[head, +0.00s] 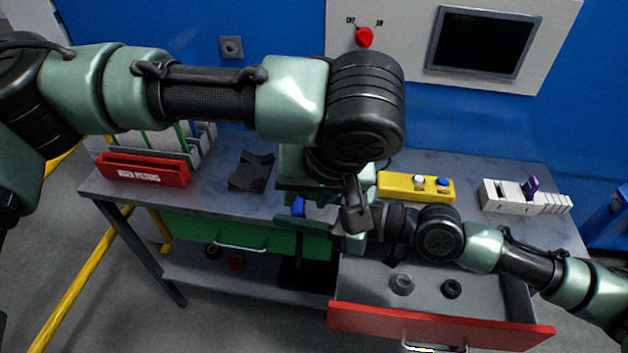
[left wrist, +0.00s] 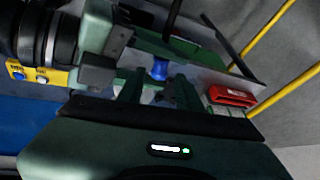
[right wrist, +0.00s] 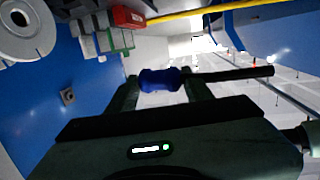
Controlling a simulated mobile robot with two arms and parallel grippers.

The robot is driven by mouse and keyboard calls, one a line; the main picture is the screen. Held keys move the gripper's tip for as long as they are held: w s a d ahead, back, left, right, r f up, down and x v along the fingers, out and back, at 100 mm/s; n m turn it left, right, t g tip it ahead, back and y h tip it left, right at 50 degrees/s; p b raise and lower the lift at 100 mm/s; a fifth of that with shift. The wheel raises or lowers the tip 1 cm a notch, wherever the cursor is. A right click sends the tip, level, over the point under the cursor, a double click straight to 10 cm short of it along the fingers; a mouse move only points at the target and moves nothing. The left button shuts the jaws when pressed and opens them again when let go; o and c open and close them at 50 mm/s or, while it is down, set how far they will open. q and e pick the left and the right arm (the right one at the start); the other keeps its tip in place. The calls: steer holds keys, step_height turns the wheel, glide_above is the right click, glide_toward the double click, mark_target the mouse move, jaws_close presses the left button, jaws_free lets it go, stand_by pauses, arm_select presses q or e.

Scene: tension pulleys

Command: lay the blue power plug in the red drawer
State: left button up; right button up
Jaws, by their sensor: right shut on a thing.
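The blue power plug (head: 298,207) is partly hidden in the head view by my arms, left of the drawer. In the right wrist view the plug (right wrist: 160,81) sits between the fingertips of my right gripper (right wrist: 163,84), which is shut on it. A dark rod extends right of it there. My left gripper (left wrist: 157,88) is open, its fingers apart, with the plug (left wrist: 160,69) just beyond its tips. The red drawer (head: 440,326) is pulled out at the front right; a grey ring (head: 402,283) and a black ring (head: 452,288) lie inside.
A green drawer (head: 195,229) is left of the red one. On the bench are a red-fronted filter rack (head: 143,170), a yellow button box (head: 408,186) and a white block rack (head: 510,197). The red drawer's interior has bare room around the rings.

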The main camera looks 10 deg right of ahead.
mark_target(300, 207)
arm_select(q)
steer(key=x, duration=0.5)
steer(key=shift+w+f, duration=0.2)
steer(key=shift+f, duration=0.15)
steer(key=shift+c, duration=0.3)
jaws_close()
arm_select(e)
steer(key=o, duration=1.6)
steer(key=shift+c, duration=0.2)
steer(key=shift+d, duration=0.1)
